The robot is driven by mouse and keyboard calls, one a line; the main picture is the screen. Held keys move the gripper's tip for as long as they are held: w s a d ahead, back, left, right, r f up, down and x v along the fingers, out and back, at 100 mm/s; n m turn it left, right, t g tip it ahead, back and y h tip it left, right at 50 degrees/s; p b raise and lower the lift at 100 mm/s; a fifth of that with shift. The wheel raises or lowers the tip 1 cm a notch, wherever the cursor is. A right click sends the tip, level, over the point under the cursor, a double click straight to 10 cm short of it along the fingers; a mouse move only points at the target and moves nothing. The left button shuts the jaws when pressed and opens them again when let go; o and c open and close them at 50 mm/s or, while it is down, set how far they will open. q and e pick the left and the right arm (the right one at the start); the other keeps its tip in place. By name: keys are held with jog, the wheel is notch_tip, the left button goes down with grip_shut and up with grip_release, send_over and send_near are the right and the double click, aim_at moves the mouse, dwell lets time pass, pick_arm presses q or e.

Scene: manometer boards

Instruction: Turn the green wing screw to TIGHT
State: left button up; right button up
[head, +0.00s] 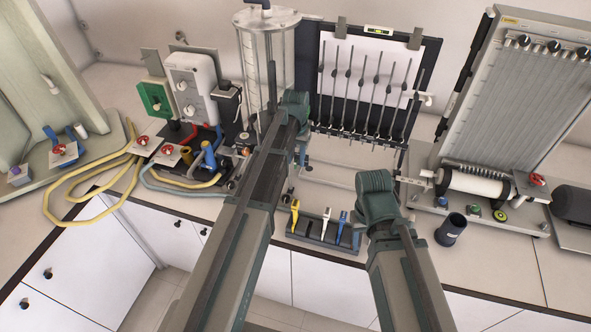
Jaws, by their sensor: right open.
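I cannot pick out a green wing screw for certain. A small green knob (475,210) and a yellow-green ringed knob (499,215) sit at the front of the right-hand apparatus. My left arm reaches up across the middle. Its dark green joint hides part of the clear cylinder, and its fingertips cannot be made out. My right arm comes up from the lower right, with its dark green joint in front of the bench edge. Its gripper is open, with its fingers mostly hidden, apart from those knobs.
A white-faced manometer board (365,80) stands at the back centre, beside a clear cylinder (266,60). A slanted tube board (520,100) stands at right. A rack (310,233) of coloured pieces and a dark cup (451,230) stand near the front edge. Yellow hoses (85,180) lie at left.

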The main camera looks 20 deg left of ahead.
pick_arm(q)
jog(key=shift+f+b, duration=0.4)
jog(key=shift+f, duration=0.45)
grip_shut()
